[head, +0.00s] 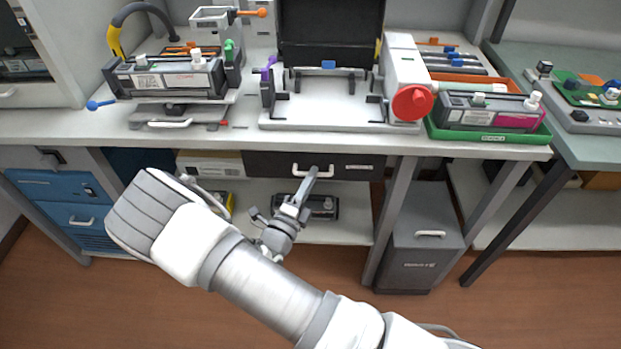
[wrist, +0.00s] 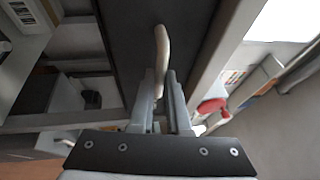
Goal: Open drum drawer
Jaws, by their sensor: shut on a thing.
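The dark drawer (head: 268,163) sits under the front edge of the workbench, with its front about flush under the bench top. It has a pale bar handle (head: 326,174) and a small light label at its right. The handle (wrist: 161,46) also shows in the wrist view, its near end running in between my fingers. My gripper (head: 313,172) reaches up to the handle from below; in the wrist view its fingers (wrist: 162,82) are shut on it. The part of the handle between the fingers is hidden.
A shelf (head: 345,228) below the drawer holds a dark cartridge (head: 322,207). A grey bin (head: 418,250) stands right of the bench leg. A printer base with a red knob (head: 412,103) stands on the bench above. The floor in front is clear.

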